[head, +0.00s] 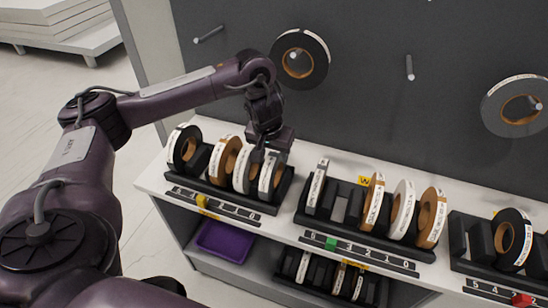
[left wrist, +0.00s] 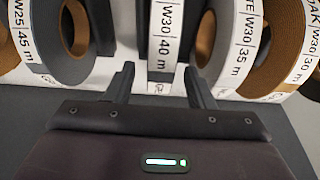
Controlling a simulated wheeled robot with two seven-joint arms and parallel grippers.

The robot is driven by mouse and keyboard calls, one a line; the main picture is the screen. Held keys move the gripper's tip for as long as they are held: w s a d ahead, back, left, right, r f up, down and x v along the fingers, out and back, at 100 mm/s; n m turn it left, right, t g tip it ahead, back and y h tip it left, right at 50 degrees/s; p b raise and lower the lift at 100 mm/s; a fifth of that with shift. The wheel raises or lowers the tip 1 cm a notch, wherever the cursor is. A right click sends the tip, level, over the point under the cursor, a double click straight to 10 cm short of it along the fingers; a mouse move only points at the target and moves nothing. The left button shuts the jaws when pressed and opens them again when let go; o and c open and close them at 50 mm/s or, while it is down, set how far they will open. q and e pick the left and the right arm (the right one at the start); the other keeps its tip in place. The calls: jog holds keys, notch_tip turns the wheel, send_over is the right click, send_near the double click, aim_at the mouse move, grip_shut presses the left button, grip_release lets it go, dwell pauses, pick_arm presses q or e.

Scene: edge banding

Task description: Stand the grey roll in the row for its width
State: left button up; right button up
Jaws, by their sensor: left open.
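My left gripper (head: 270,152) is open above the right end of the left rack (head: 228,202). In the left wrist view its fingertips (left wrist: 158,80) stand apart, one on each side of a roll labelled W30, 40 m (left wrist: 163,40). This appears to be the grey roll (head: 272,178), upright at the right end of the left rack beside a white roll (head: 246,172). The fingers show gaps to it. The white roll (left wrist: 240,45) is labelled W30, 35 m. Another grey roll (left wrist: 60,40) is labelled W25, 45 m. My right gripper is out of view.
The middle rack (head: 365,243) has a green marker and holds several rolls, with a gap after its leftmost roll (head: 317,187). The right rack (head: 500,284) has a red marker. Rolls hang on wall pegs, one black (head: 322,62). A purple tray (head: 224,242) lies below.

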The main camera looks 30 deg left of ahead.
pick_arm(q)
jog(key=p+v, duration=0.4)
jog(key=v, duration=0.5)
